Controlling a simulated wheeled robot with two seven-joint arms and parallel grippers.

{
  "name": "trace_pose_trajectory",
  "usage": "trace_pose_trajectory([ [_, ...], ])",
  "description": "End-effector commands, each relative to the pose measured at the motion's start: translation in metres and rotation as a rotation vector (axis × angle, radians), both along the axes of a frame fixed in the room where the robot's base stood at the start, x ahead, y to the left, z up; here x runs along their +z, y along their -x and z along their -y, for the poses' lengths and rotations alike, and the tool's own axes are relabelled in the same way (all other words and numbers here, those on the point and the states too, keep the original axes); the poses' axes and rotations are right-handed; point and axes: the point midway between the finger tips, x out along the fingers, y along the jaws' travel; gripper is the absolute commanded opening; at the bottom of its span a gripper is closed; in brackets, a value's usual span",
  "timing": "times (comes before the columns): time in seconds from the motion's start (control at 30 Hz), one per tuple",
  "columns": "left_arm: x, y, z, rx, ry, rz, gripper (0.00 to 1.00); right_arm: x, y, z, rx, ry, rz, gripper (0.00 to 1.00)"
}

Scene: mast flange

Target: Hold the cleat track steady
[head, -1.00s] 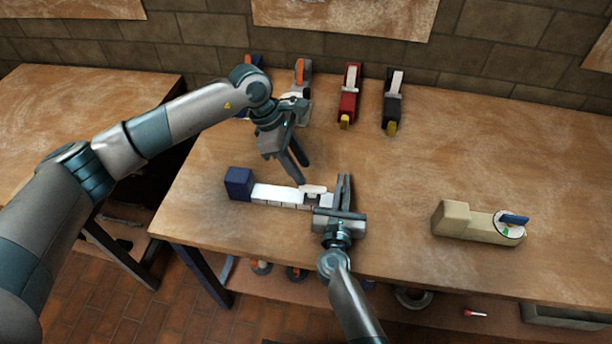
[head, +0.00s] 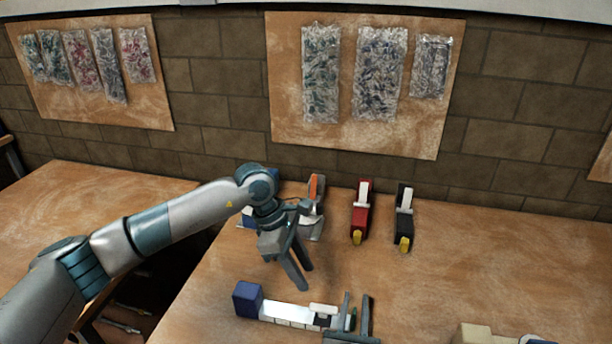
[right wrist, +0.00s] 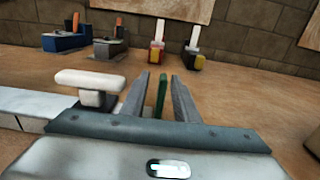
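The cleat track is a white segmented bar (head: 285,312) with a dark blue block (head: 246,299) at its left end, lying on the bench. A white T-shaped cleat (right wrist: 92,88) stands on it near its right end; it also shows in the head view (head: 323,309). My right gripper (head: 357,304) is at the right end of the track. Its fingers (right wrist: 167,92) are apart, with a thin green upright piece (right wrist: 162,97) between them and visible gaps beside it. My left gripper (head: 306,279) is open and empty, pointing down above and behind the track.
A red clamp-like tool (head: 361,213) and a black one (head: 403,220) stand at the back, beside a grey one with an orange lever (head: 316,205) and a blue one partly hidden by my left arm. A beige block (head: 473,334) is cut off at the lower right. The bench's right middle is clear.

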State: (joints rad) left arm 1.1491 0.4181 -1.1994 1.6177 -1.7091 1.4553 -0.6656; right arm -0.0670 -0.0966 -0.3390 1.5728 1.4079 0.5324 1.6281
Motion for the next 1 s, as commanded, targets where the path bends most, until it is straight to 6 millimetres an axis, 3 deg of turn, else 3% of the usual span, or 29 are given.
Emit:
trace_pose_trajectory([
  [0.47, 0.0, 0.0, 0.0, 0.0, 0.0, 0.0, 0.36, 0.0, 0.012, -0.002, 0.0, -0.001, -0.001, 0.28],
  [1.0, 0.0, 0.0, 0.0, 0.0, 0.0, 0.0, 0.36, -0.001, 0.096, -0.019, 0.001, 0.0, -0.002, 0.28],
])
